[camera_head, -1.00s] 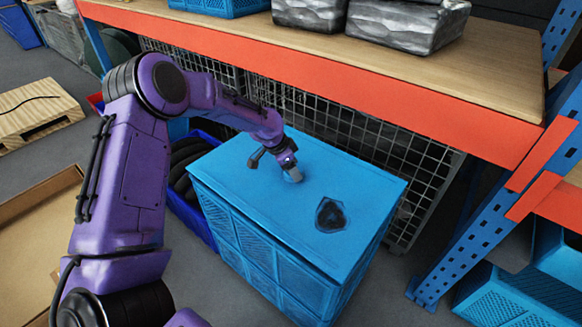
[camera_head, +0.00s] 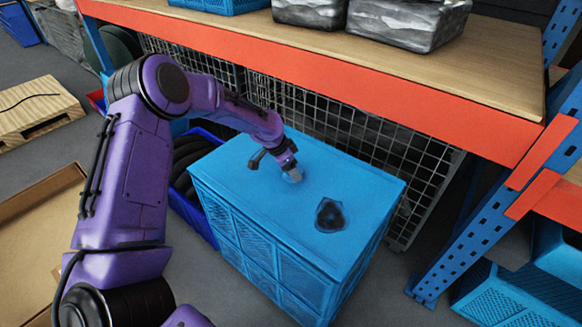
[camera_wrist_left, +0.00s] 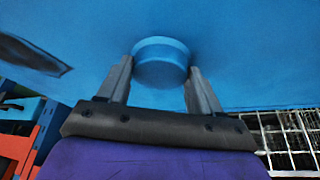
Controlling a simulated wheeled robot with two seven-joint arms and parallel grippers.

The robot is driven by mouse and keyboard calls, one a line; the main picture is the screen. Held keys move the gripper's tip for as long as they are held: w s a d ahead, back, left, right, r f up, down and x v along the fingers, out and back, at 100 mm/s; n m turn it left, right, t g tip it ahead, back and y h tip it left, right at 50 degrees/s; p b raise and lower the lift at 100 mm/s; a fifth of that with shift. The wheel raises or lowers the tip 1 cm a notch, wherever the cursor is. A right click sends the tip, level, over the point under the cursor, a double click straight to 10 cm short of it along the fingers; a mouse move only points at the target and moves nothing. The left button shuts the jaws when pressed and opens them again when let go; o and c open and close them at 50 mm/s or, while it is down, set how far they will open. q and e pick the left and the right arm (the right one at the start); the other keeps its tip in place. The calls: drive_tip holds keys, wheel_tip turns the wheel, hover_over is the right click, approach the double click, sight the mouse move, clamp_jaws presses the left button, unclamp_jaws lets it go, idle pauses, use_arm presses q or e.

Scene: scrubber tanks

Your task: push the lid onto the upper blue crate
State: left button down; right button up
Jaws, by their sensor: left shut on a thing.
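The blue lid (camera_head: 345,185) lies flat over the top of the upper blue crate (camera_head: 235,230), with a dark patch on its surface. I cannot tell whether a gap is left along the rim. My left gripper (camera_head: 291,174) points down at the left-centre part of the lid. In the left wrist view, a round blue knob (camera_wrist_left: 160,64) stands on the lid between the fingers of my left gripper (camera_wrist_left: 161,80), which are shut on it. A second blue crate (camera_head: 245,265) stands below the upper one. My right gripper is not in view.
A shelf with an orange beam (camera_head: 330,75) and a wire mesh panel (camera_head: 400,160) stand close behind the crates. A blue bin of dark rolls (camera_head: 190,170) is at the left. A blue upright post (camera_head: 480,220) stands to the right.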

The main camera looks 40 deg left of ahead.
use_arm(q)
drive_tip(key=shift+f, duration=0.35)
idle(0.5)
drive_tip(key=shift+f, duration=0.1)
drive_tip(key=shift+c, duration=0.5)
unclamp_jaws()
drive_tip(key=shift+o, duration=0.5)
